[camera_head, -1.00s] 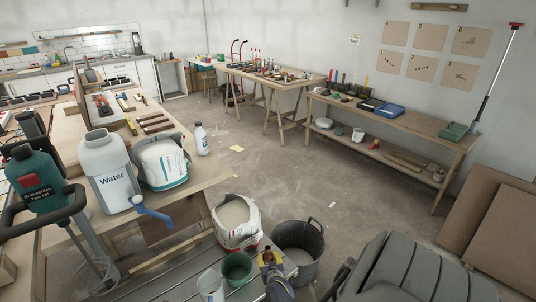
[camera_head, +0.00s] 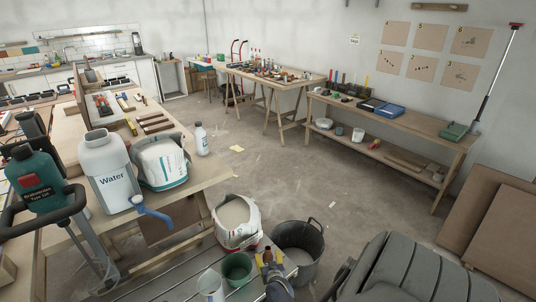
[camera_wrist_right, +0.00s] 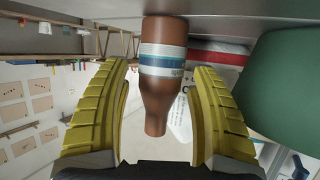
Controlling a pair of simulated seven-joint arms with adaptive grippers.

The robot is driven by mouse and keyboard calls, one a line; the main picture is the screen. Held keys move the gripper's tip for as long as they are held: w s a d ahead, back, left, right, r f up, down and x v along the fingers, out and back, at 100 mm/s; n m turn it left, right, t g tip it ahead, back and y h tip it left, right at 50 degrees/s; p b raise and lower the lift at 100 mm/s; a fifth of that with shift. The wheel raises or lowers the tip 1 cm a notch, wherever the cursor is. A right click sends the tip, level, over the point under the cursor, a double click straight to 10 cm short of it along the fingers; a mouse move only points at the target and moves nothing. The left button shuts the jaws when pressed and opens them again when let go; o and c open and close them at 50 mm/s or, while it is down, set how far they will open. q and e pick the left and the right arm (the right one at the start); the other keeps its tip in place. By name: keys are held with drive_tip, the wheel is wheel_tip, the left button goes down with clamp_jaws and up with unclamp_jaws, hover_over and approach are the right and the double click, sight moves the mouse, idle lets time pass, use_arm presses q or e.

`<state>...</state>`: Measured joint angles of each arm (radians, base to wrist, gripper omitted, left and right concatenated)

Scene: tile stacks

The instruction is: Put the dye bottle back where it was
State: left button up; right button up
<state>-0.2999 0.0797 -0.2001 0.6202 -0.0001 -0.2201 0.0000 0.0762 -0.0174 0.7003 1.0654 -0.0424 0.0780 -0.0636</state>
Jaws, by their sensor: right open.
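The dye bottle, brown with a white and blue label, shows in the right wrist view (camera_wrist_right: 162,75). There it appears upside down in the picture, its broad end at the grey surface (camera_wrist_right: 100,12) and its neck toward my palm. My right gripper (camera_head: 268,260) is low in the middle of the head view. Its yellow fingers are open and stand on either side of the bottle in the right wrist view (camera_wrist_right: 160,115), with gaps showing beside the neck. In the head view the bottle is small and mostly hidden by my gripper. My left gripper is not in view.
A green bucket (camera_head: 237,269), a pale container (camera_head: 210,284), an open bag (camera_head: 236,221) and a dark tub (camera_head: 299,242) stand close around my right gripper.

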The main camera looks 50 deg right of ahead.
drive_tip(key=shift+v, duration=3.8)
drive_tip(key=shift+w, duration=0.1)
